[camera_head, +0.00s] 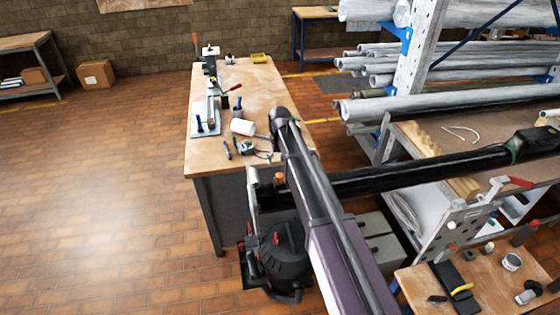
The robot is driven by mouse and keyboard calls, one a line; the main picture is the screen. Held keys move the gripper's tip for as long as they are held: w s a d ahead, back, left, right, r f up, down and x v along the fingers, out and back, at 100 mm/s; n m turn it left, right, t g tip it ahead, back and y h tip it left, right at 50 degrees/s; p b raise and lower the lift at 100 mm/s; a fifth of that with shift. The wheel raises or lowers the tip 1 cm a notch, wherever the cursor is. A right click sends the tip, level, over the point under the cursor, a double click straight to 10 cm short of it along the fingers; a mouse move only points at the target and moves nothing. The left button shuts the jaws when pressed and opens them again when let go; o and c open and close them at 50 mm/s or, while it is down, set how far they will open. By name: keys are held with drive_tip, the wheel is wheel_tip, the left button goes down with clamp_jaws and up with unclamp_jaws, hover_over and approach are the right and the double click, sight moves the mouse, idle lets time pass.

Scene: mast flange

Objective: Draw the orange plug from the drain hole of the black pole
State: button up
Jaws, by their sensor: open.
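The black pole (420,165) lies roughly level, running from the right side to its left end near the workbench. A grey upright plate (252,200) stands at that left end. A small orange piece (280,178) shows at the pole's top near this end; it looks like the plug, but is too small to tell how it sits. The drain hole cannot be made out. My purple and dark arm crosses in front of the pole and hides part of it. My gripper cannot be seen; it is hidden or out of view.
A wooden workbench (262,85) with tools stands behind the pole's left end. A black and red machine (280,250) is below it. A rack of wrapped tubes (430,103) and a trestle (465,225) stand right. The floor at left is clear.

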sight(280, 175)
drive_tip(key=shift+f+b, duration=3.8)
drive_tip(key=shift+f, duration=0.3)
clamp_jaws()
